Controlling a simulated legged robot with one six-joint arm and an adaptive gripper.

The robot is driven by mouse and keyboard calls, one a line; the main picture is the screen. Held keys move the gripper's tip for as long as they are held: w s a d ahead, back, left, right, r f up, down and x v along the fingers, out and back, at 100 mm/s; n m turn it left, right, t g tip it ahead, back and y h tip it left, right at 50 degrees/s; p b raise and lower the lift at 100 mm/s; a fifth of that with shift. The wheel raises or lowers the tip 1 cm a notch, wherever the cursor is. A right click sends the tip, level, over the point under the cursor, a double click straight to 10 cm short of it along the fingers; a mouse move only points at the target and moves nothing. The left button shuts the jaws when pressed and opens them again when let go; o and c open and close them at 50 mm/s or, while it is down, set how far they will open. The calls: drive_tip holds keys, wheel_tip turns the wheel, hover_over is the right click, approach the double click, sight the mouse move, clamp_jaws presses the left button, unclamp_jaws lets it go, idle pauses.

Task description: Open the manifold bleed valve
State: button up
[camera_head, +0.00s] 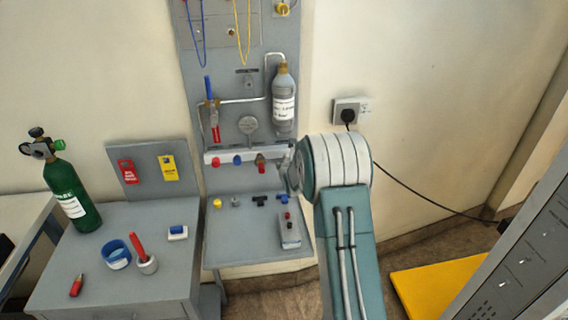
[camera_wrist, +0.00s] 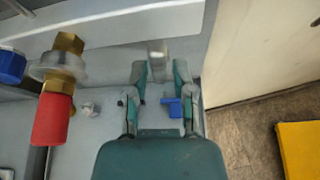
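The pale manifold bar (camera_head: 245,154) runs across the grey wall panel, with a red knob (camera_head: 215,162), a blue knob (camera_head: 237,160) and a red-handled brass valve (camera_head: 261,163). In the wrist view, this red handle (camera_wrist: 51,120) hangs left of my gripper, apart from it. My gripper (camera_wrist: 160,73) is open near the bar's right end. A small grey block (camera_wrist: 157,50) shows between and just beyond its fingertips; contact cannot be told. Which part is the bleed valve is not labelled. In the head view my arm partly hides the gripper.
A blue fitting (camera_wrist: 172,107) shows between the fingers, apparently on the shelf below. The shelf (camera_head: 240,245) holds several small fittings. A grey bottle (camera_head: 284,98) hangs above the bar. A green cylinder (camera_head: 70,195) stands on the left bench. A yellow mat (camera_head: 438,288) lies right.

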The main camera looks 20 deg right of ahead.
drive_tip(key=shift+w+r, duration=0.1)
drive_tip(key=shift+r, duration=0.3)
drive_tip(key=v, duration=1.1)
drive_tip(key=shift+s, duration=0.45)
drive_tip(key=shift+f, duration=0.1)
drive_tip(key=s+a+r+m+g+y, duration=0.1)
drive_tip(key=s+a+r+m+g, duration=0.1)
drive_tip(key=s+a+r+m, duration=0.45)
drive_tip(key=s+a+r+m+g, duration=0.1)
drive_tip(key=s+a+r+m, duration=0.3)
drive_tip(key=s+m, duration=0.45)
drive_tip(key=s+a+r+m+g+y, duration=0.1)
drive_tip(key=s+a+m+g, duration=0.1)
drive_tip(key=s+m, duration=0.6)
drive_tip(key=s+a+r+m+g+y, duration=0.1)
drive_tip(key=s+a+m+g, duration=0.1)
drive_tip(key=s+a+m, duration=0.3)
drive_tip(key=s+m, duration=0.3)
drive_tip(key=s, duration=0.3)
drive_tip(key=shift+s+m, duration=0.15)
drive_tip(key=shift+m, duration=0.25)
